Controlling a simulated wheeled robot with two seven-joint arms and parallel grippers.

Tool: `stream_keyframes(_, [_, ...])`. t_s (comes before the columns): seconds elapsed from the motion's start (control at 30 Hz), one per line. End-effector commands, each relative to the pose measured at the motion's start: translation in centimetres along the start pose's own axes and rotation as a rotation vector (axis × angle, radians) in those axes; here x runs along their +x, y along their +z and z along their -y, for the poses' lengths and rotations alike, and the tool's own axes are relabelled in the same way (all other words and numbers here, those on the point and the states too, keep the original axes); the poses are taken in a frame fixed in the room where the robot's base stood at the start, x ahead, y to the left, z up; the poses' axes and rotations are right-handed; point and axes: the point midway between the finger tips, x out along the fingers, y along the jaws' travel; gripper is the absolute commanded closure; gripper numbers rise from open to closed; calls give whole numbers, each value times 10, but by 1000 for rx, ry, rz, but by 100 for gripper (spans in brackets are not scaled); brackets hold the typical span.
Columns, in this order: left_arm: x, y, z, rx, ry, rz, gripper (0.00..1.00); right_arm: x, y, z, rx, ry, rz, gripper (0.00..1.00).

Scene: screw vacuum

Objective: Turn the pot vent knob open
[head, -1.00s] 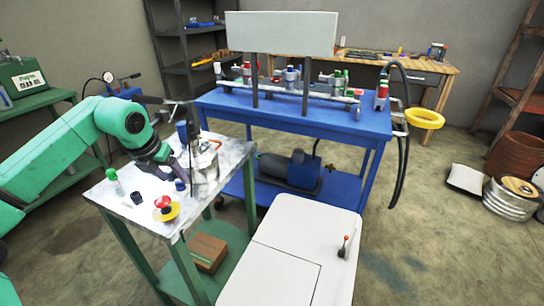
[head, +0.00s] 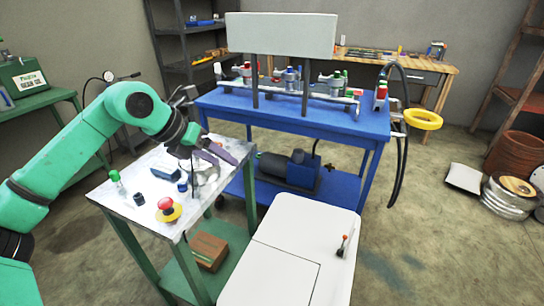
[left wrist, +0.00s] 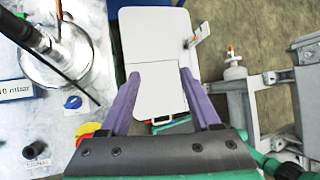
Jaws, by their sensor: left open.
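The silver pot (head: 207,177) stands on the white-topped green cart, partly hidden by my left gripper in the head view. In the left wrist view the pot (left wrist: 62,62) is at upper left, with a dark hose or rod over it. A small blue knob (left wrist: 73,102) sits beside the pot; it also shows in the head view (head: 182,187). I cannot tell for certain whether it is the vent knob. My left gripper (head: 236,153) is above the pot, its purple fingers pointing right.
A red-yellow button (head: 167,208), a black knob (head: 138,198), a green-capped part (head: 116,182) and a blue display box (head: 166,171) are on the cart. A white cabinet (head: 290,245) stands in front, and a blue table (head: 345,121) with fittings behind.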

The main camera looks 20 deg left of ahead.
Motion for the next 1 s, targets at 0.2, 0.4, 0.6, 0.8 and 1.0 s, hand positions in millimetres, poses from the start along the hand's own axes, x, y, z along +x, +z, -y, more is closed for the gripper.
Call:
stream_keyframes(0.2, [24, 7, 53, 4, -204, 68, 36, -1, 0, 0, 0, 0, 0, 100])
stream_keyframes(0.4, [33, 14, 97, -33, -391, 141, 36, -1, 0, 0, 0, 0, 0, 100])
stream_keyframes(0.6, [34, 19, 118, -67, -485, 182, 36, -1, 0, 0, 0, 0, 0, 100])
stream_keyframes(0.8, [34, 20, 119, -70, -492, 187, 36, -1, 0, 0, 0, 0, 0, 100])
stream_keyframes(1.0, [34, 20, 119, -70, -491, 186, 35, -1, 0, 0, 0, 0, 0, 100])
